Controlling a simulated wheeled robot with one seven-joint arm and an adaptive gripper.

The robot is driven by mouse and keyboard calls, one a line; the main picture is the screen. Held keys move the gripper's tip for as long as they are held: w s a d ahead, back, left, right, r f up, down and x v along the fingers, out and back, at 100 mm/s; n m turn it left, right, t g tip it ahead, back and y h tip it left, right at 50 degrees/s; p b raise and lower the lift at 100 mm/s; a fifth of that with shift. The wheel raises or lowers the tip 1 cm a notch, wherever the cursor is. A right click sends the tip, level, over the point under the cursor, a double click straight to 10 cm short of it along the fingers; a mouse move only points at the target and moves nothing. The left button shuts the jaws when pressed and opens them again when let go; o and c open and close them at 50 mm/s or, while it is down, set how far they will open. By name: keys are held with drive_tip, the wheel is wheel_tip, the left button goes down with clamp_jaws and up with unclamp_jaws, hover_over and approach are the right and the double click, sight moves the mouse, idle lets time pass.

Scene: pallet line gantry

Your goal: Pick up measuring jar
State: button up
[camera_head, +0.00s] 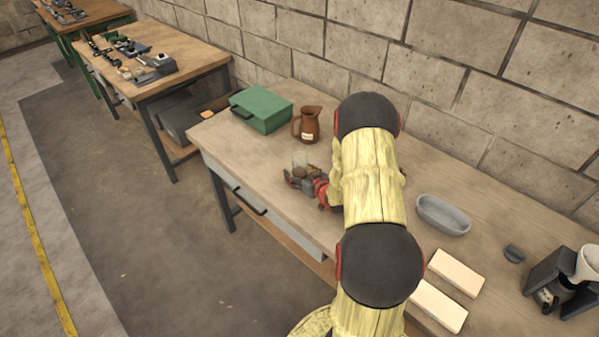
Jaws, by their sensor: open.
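A small clear jar (300,160), which looks like the measuring jar, stands on the wooden workbench (232,134). My gripper (293,176) is low over the bench, right at the jar in the picture, with its fingers pointing left. The gripper is open. The jar's lower part is partly hidden by the gripper, and I cannot tell whether the fingers are around it or only in front of it. My arm covers the middle of the bench.
A brown jug (308,124) and a green case (261,109) stand behind the jar. A grey oval dish (443,214), two pale blocks (456,272) and a dark coffee maker (566,279) are to the right. A block wall closes the back.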

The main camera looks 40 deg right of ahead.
drive_tip(key=shift+c, duration=1.1)
drive_tip(key=c, duration=1.1)
drive_tip(key=shift+r, duration=0.2)
drive_tip(key=shift+c, duration=0.5)
